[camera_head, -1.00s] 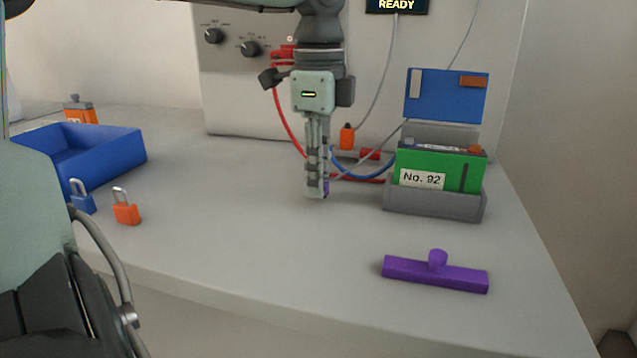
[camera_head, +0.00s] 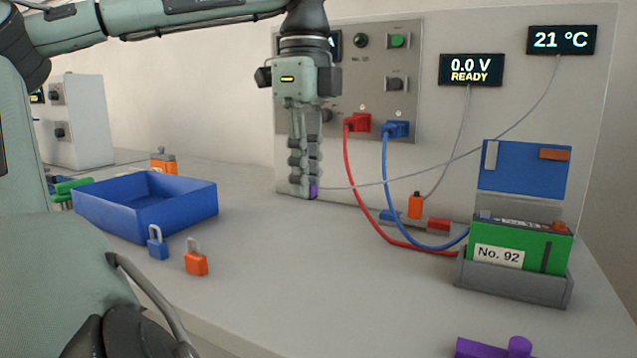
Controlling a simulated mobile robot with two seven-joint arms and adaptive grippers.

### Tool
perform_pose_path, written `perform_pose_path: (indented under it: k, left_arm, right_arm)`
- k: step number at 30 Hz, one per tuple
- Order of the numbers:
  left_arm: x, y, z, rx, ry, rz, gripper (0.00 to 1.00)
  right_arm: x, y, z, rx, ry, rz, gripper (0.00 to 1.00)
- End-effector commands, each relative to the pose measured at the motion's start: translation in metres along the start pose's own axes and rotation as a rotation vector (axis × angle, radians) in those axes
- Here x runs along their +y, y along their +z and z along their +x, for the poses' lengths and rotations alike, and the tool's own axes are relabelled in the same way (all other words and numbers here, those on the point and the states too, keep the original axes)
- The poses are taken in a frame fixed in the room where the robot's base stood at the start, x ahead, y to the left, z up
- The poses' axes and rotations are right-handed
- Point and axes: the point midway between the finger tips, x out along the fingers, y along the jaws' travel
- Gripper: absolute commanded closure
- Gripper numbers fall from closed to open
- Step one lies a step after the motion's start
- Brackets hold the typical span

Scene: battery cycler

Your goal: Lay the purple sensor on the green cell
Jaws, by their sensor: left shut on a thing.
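My left gripper (camera_head: 305,193) points straight down above the bench, in front of the grey instrument panel. It is shut on the small purple sensor (camera_head: 314,191), of which only a bit shows at the fingertips. A thin grey cable runs from the sensor to the 21 °C display (camera_head: 561,40). The green cell (camera_head: 539,255), labelled No. 92, stands upright in a grey holder (camera_head: 512,287) at the right, well apart from the gripper. A blue panel with an orange tab (camera_head: 525,170) rises behind the cell. My right gripper is not in view.
A blue bin (camera_head: 150,213) stands at the left, with a blue padlock (camera_head: 158,245) and an orange padlock (camera_head: 196,261) before it. Red (camera_head: 365,190) and blue leads hang between panel and cell. A purple handled bar (camera_head: 497,348) lies at the front right.

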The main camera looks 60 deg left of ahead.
Motion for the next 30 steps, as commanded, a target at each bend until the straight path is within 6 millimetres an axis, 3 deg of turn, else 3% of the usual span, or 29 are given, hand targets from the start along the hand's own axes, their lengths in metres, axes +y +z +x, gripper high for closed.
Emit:
perform_pose_path:
  k: [8, 11, 13, 20, 30]
  left_arm:
    - [-0.001, -0.001, -0.002, -0.001, 0.000, 0.019, 1.00]
    - [-0.005, -0.006, -0.008, -0.001, 0.001, 0.105, 1.00]
    - [-0.011, -0.013, -0.016, -0.003, 0.002, 0.221, 1.00]
    - [-0.034, -0.056, -0.045, -0.002, 0.007, 0.830, 1.00]
    - [-0.062, -0.150, -0.067, 0.001, 0.008, 1.863, 1.00]
  right_arm:
    - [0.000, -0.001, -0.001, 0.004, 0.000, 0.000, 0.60]
    - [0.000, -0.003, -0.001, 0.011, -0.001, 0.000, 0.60]
    - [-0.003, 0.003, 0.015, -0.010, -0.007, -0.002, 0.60]
    - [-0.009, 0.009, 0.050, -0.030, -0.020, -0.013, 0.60]
    - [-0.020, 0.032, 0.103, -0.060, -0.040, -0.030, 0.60]
